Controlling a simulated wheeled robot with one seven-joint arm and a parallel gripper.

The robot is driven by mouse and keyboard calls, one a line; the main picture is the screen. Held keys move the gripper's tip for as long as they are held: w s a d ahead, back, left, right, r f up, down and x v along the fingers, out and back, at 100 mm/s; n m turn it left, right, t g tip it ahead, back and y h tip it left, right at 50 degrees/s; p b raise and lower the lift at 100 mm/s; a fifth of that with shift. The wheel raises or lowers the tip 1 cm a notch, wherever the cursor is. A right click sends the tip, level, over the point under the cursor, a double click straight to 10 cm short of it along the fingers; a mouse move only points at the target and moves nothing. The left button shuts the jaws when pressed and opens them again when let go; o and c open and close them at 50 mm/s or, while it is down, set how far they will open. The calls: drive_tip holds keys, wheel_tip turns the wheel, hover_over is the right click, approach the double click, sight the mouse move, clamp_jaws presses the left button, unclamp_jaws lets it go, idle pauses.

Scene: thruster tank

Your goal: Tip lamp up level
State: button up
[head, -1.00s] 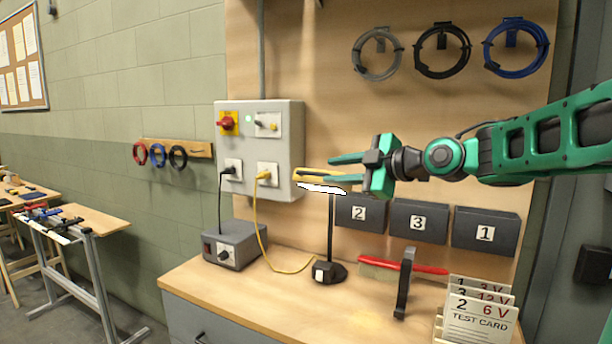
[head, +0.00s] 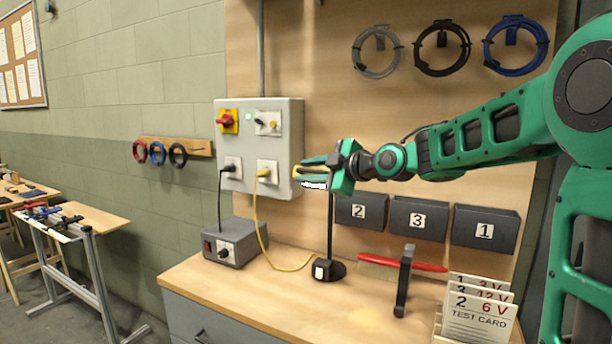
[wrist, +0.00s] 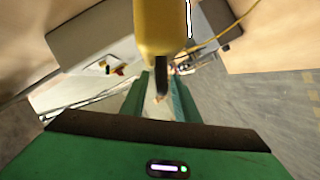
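The lamp has a yellow head (head: 300,172) with a bright white underside, on a thin dark post (head: 330,225) and a dark base (head: 326,270) on the bench. My gripper (head: 316,166) is at the lamp head from the right, its green fingers beside the yellow part and hiding some of it. In the wrist view the yellow head (wrist: 160,25) fills the top centre, in front of the finger ends. A gap shows between the green fingers (wrist: 161,95), so the gripper looks open. I cannot tell whether the fingers touch the head, or its exact tilt.
A grey panel box (head: 285,125) with knobs and a yellow cable is close left of the lamp head. Numbered dark bins (head: 415,220) line the back board.

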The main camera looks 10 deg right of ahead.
clamp_jaws()
